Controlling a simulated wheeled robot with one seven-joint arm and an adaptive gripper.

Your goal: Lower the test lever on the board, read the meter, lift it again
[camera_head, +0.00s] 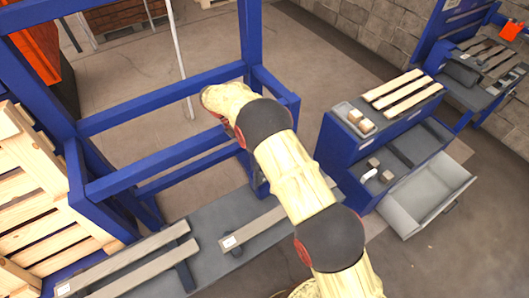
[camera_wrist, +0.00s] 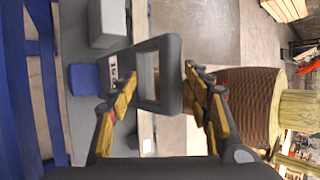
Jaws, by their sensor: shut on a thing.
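My gripper (camera_wrist: 160,76) shows in the wrist view with its yellow-padded fingers on either side of a dark grey, loop-shaped handle, which looks like the test lever (camera_wrist: 172,62). The fingers are closed on it. A pale label with dark lettering is on its left part; I cannot read it fully. The grey board (camera_wrist: 75,35) seems to be the panel behind it, with a blue block (camera_wrist: 85,79) and a grey box (camera_wrist: 107,22). I cannot make out a meter or its reading. In the head view my arm hides the gripper and lever.
In the head view, blue gantry beams (camera_head: 165,107) surround my arm. A grey bench (camera_head: 205,268) with slats lies below. A blue cabinet (camera_head: 345,160) with an open drawer (camera_head: 430,195) stands right. Stacked pallets (camera_head: 35,190) are at left.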

